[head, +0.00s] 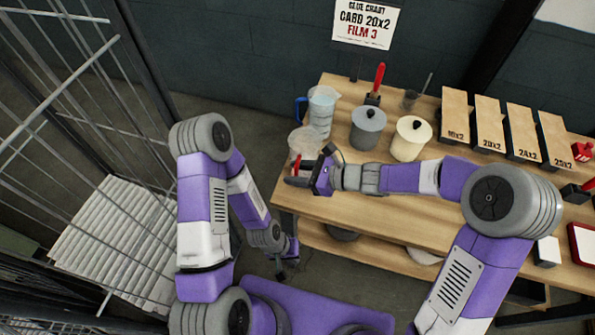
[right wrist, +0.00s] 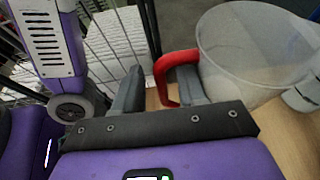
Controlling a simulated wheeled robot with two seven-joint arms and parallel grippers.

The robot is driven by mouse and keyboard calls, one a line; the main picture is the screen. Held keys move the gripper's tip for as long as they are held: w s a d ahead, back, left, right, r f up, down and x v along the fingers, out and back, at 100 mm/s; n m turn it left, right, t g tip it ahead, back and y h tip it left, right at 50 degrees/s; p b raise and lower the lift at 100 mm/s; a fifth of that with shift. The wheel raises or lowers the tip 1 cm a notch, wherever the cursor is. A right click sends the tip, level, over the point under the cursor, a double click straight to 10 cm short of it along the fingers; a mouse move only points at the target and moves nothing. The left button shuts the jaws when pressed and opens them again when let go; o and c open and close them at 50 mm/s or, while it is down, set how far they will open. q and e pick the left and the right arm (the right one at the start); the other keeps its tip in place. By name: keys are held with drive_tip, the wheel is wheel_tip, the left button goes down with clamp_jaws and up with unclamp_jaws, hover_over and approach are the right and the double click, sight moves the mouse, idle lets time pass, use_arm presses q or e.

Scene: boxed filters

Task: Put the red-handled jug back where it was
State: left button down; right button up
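The clear jug (head: 304,143) with a red handle stands at the left end of the wooden bench. In the right wrist view its clear body (right wrist: 255,50) is at the upper right and its red handle (right wrist: 165,75) reaches toward my right gripper (right wrist: 158,88). That gripper is open, with the handle between its fingers. The handle lies close to the right-hand finger, and a gap shows to the other finger. In the head view my right gripper (head: 308,172) is at the jug's near side. My left gripper (head: 285,265) hangs low beside the bench; its fingers are too small to read.
A blue-handled jug (head: 321,110) of liquid stands just behind. A grey lidded pot (head: 368,128) and a cream lidded pot (head: 410,138) are to the right. Several labelled boxes (head: 488,123) stand farther right on the bench (head: 390,205). A wire cage (head: 75,120) is at left.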

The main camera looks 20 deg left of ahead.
drive_tip(key=shift+r, duration=0.1)
drive_tip(key=w+p+v, duration=0.1)
drive_tip(key=p+v, duration=0.1)
drive_tip(key=v, duration=1)
drive_tip(key=shift+s, duration=0.45)
drive_tip(key=shift+r, duration=0.1)
